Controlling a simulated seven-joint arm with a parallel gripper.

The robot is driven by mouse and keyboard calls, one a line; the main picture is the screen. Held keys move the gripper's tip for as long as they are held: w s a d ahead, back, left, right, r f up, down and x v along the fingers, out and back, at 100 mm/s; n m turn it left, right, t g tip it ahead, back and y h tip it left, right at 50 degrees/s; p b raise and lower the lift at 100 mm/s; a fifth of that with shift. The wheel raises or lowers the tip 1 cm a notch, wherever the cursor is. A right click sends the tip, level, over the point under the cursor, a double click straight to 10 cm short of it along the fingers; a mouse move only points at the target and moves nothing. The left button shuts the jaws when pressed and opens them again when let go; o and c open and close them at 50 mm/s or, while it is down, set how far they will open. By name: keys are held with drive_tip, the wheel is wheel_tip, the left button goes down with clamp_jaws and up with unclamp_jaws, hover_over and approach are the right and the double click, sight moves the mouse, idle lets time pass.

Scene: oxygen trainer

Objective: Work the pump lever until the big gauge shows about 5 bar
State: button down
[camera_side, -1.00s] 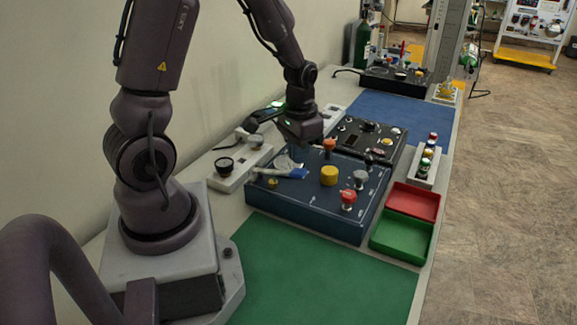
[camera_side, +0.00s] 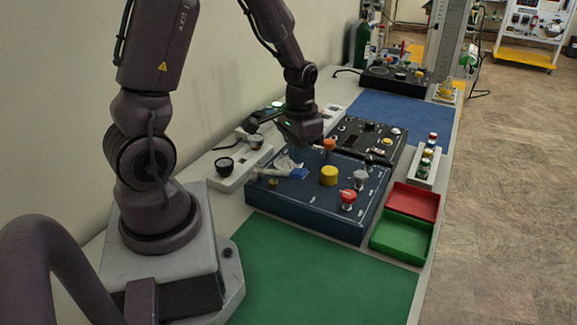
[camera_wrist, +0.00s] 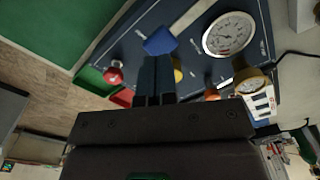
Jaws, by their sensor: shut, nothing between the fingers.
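The blue panel box (camera_side: 330,208) stands on the bench in the side view. The pump lever's blue handle (camera_side: 292,173) lies at the panel's left part, and it also shows in the wrist view (camera_wrist: 160,41). My gripper (camera_side: 297,156) is shut and empty, pointing down, with its fingertips (camera_wrist: 156,60) right by the blue handle. I cannot tell whether they touch it. The big white gauge (camera_wrist: 229,33) faces up to the right of the fingers in the wrist view; its reading is too small to make out. In the side view the gauge is largely hidden.
The panel carries a yellow knob (camera_side: 329,175), a red knob (camera_side: 348,197), a grey knob (camera_side: 360,178) and an orange knob (camera_side: 330,146). A smaller yellow-rimmed gauge (camera_wrist: 252,81) is near the big one. Red (camera_side: 414,202) and green (camera_side: 402,238) trays stand at right. The green mat (camera_side: 315,270) is clear.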

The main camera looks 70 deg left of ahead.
sight(299, 171)
drive_tip(key=shift+f, duration=1.1)
idle(1.1)
drive_tip(key=shift+f, duration=0.15)
idle(0.3)
idle(1.6)
idle(0.5)
drive_tip(key=shift+f, duration=1.8)
drive_tip(key=shift+r, duration=1.95)
drive_tip(key=shift+f, duration=0.1)
